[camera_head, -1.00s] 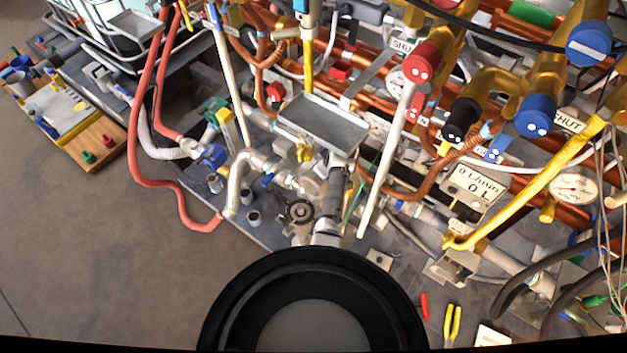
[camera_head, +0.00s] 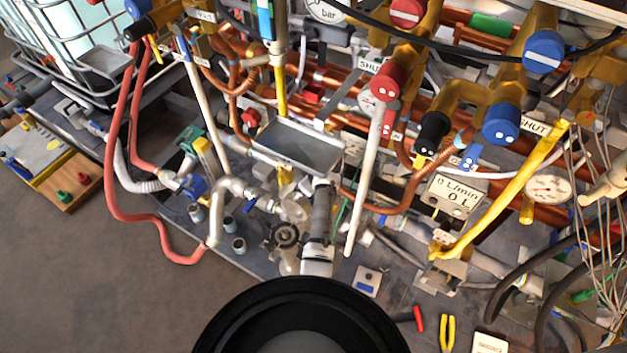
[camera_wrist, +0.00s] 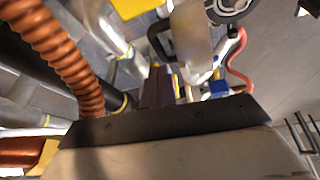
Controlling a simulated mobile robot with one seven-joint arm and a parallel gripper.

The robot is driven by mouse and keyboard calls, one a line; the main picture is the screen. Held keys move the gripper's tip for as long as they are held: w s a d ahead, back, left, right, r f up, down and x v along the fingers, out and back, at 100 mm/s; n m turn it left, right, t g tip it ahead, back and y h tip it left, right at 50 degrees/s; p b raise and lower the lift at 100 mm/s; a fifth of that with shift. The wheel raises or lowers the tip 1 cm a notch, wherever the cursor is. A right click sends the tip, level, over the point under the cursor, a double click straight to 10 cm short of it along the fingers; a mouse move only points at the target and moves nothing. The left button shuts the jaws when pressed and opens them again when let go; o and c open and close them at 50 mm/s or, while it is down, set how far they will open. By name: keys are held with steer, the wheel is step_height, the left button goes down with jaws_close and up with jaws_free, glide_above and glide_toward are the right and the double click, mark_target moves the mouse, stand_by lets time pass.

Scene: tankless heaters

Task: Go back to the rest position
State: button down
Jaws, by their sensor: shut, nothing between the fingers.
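My gripper (camera_wrist: 157,72) shows in the wrist view as a dark, narrow pair of fingers above a dark plate and a pale body. The fingers are together with nothing held. They point in among pipes and fittings; contact cannot be told. In the head view I cannot make out the fingers clearly among the pipework.
A ribbed copper pipe (camera_wrist: 62,58) is close at the left of the wrist view; a red hose (camera_wrist: 238,62) is farther right. In the head view, a metal tray (camera_head: 297,147), a white rod (camera_head: 366,185) and valves crowd the bench. Open floor (camera_head: 90,275) lies at lower left.

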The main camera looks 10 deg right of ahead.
steer(key=v, duration=0.8)
steer(key=shift+s+r, duration=0.15)
steer(key=shift+r, duration=0.25)
steer(key=shift+s, duration=0.1)
